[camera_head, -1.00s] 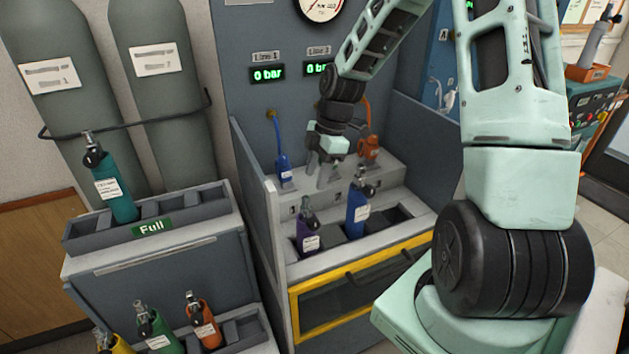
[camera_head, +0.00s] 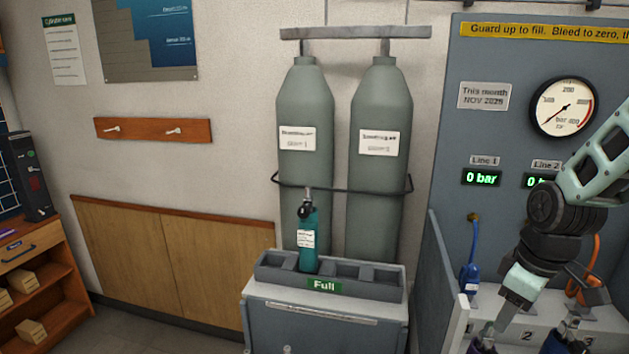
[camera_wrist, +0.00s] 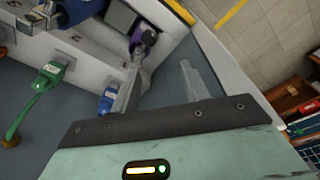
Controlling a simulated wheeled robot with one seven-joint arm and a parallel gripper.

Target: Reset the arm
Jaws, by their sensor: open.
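My gripper (camera_head: 508,312) hangs at the right of the head view, in front of the test bench panel and above the bench's stepped block. In the wrist view my gripper (camera_wrist: 160,88) has its two fingers spread apart with nothing between them. A purple cylinder (camera_wrist: 146,38) lies beyond the fingertips in the wrist view, apart from them. A blue hose connector (camera_wrist: 107,99) is close beside the left finger. My upper arm link (camera_head: 600,160) reaches in from the right edge.
A teal cylinder (camera_head: 309,245) stands in the rack marked Full (camera_head: 375,288). Two tall grey tanks (camera_head: 304,110) stand behind it. The bench's left side wall (camera_head: 437,270) is near my gripper. Line 1 (camera_head: 482,177) reads 0 bar. The wooden panelling (camera_head: 130,245) at left has clear floor before it.

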